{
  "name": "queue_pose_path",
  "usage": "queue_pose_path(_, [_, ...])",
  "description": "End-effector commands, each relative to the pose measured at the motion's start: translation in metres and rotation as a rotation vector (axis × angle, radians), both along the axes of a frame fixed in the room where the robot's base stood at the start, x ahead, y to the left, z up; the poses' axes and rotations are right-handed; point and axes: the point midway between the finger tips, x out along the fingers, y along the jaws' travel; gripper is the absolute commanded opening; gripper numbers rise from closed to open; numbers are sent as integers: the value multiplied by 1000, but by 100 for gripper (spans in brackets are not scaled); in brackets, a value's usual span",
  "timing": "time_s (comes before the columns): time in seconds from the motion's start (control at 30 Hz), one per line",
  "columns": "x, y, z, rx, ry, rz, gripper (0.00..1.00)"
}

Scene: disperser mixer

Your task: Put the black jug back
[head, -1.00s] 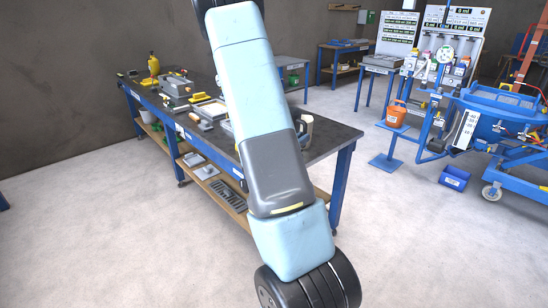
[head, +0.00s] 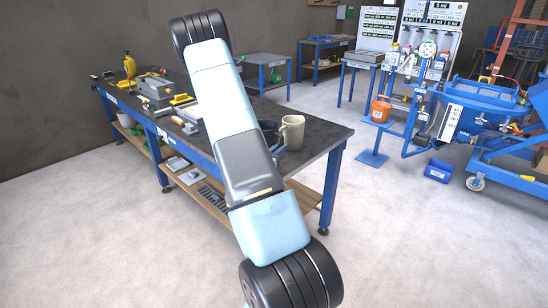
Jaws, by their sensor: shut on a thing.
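A dark, rounded vessel (head: 268,127), which looks like the black jug, shows just past the right edge of my arm above the workbench. Most of it is hidden behind the arm, and I cannot tell whether it rests on the bench top. A beige jug (head: 293,132) stands upright on the bench close to its right. My arm crosses the middle of the head view from upper left to lower right. My gripper is hidden behind the arm, so its jaws and what they hold do not show.
The blue-framed workbench (head: 325,134) has a dark top, fairly bare at its right end. Tools and a yellow bottle (head: 129,65) crowd its left end. The floor in front is clear.

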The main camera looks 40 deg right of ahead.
Motion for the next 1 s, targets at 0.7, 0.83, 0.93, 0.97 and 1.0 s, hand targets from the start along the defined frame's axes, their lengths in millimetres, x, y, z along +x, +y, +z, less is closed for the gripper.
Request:
queue_pose_path(0.7, [9,9,-36,-1,-1,19,0])
queue_pose_path(0.83, [9,9,-37,1,0,19,25])
queue_pose_path(0.93, [9,9,-37,1,-1,18,34])
queue_pose_path(0.97, [9,9,-37,1,-1,18,37])
queue_pose_path(1.0, [9,9,-37,1,0,18,41])
